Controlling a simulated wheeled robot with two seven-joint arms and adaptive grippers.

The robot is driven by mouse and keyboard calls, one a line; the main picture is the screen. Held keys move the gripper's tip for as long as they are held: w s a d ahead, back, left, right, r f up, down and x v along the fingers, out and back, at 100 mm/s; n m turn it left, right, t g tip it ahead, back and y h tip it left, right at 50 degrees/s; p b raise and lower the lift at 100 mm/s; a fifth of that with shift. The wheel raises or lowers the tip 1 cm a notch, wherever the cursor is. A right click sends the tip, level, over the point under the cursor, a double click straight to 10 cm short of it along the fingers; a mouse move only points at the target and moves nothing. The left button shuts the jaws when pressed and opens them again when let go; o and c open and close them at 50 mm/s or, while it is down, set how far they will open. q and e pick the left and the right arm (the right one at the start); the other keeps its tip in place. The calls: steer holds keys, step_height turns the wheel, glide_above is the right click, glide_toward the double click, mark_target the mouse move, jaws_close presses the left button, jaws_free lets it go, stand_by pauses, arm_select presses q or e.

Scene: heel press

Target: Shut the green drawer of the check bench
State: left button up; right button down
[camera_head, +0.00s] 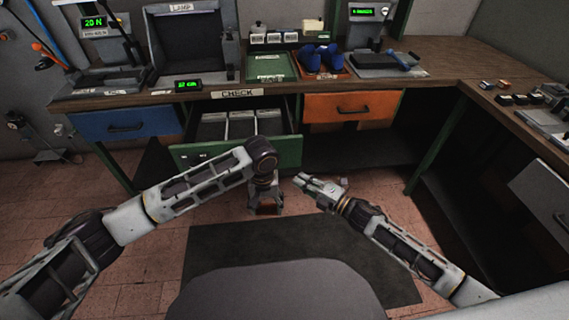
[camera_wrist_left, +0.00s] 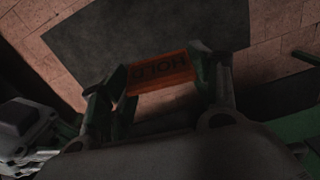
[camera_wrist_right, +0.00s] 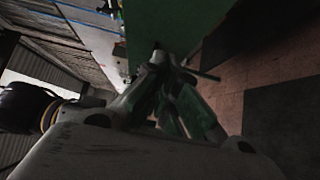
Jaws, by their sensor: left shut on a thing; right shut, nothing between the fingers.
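The green drawer (camera_head: 290,151) under the check bench (camera_head: 238,93) stands pulled out, with grey compartments inside. My left forearm crosses its front and hides part of it. My left gripper (camera_head: 266,208) hangs low before the drawer, shut on an orange piece marked HOLD, which shows between the fingers in the left wrist view (camera_wrist_left: 160,82). My right gripper (camera_head: 302,182) is shut and empty, below and in front of the drawer's right end. In the right wrist view a green panel (camera_wrist_right: 172,22), seemingly the drawer front, is close beyond its fingertips; contact cannot be told.
A blue drawer (camera_head: 122,125) at left and an orange drawer (camera_head: 351,107) at right look shut. The bench top holds a green tray (camera_head: 270,68), an orange tray with blue items, and instruments. A dark mat (camera_head: 222,246) lies on the tiled floor. A side bench closes off the right.

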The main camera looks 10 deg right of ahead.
mark_target(284, 162)
arm_select(q)
steer(key=shift+f, duration=0.2)
steer(key=shift+f+b, duration=0.2)
steer(key=shift+b, duration=0.2)
arm_select(e)
steer(key=shift+w+a, duration=0.85)
steer(key=shift+w, duration=0.65)
steer(key=shift+w+a, duration=0.8)
steer(key=shift+w, duration=0.65)
steer(key=shift+w+a, duration=0.85)
steer(key=shift+w, duration=0.65)
arm_select(q)
steer(key=shift+w, duration=0.1)
arm_select(e)
steer(key=shift+w, duration=0.15)
